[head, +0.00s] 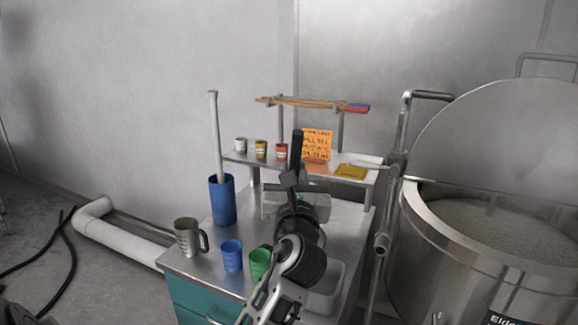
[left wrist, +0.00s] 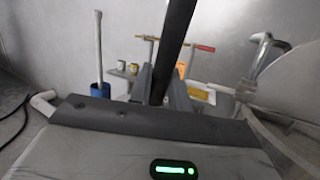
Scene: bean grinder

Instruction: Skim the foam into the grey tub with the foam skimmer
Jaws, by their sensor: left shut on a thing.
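My left gripper (head: 292,184) is above the steel-topped cart and shut on a dark straight bar (head: 297,148), which looks like the foam skimmer's handle. The bar (left wrist: 176,40) rises between the fingers (left wrist: 164,90) in the left wrist view; no skimmer head can be made out. The large steel kettle (head: 425,235) stands at the right with its lid raised, and pale foam (head: 500,225) covers its contents. The grey tub (head: 336,279) sits on the cart's front right, partly hidden by my arm. My right gripper is not in view.
On the cart stand a blue cylinder (head: 222,203) with a pale pole, a metal jug (head: 187,238), a blue cup (head: 232,257) and a green cup (head: 260,263). A shelf behind holds small tins and an orange note (head: 317,144). A pipe (head: 402,130) rises between cart and kettle.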

